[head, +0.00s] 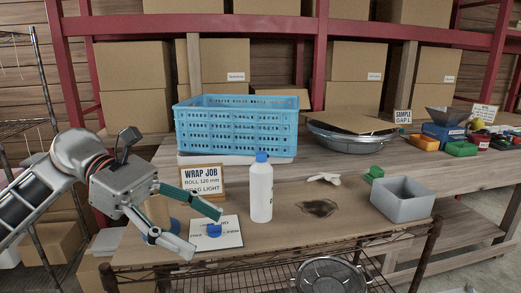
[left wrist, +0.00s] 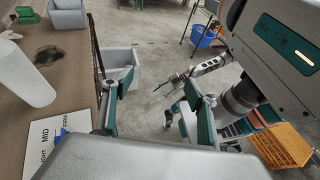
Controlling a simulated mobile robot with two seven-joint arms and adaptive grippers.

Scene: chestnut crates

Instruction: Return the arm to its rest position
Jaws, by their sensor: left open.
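My left gripper (head: 206,233) is open and empty at the left front of the table, near a white printed card (head: 201,242) with a small blue object (head: 214,230) on it. A tan cylinder with blue ends (head: 157,212) stands partly hidden behind the gripper. An arm that looks like my right one (left wrist: 210,65) shows in the left wrist view; its jaws are too small to read.
A white bottle with blue cap (head: 261,190) stands right of the gripper, by the wrap job sign (head: 205,180). A grey open box (head: 402,200), dark stain (head: 318,208) and blue crate (head: 237,127) are farther off.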

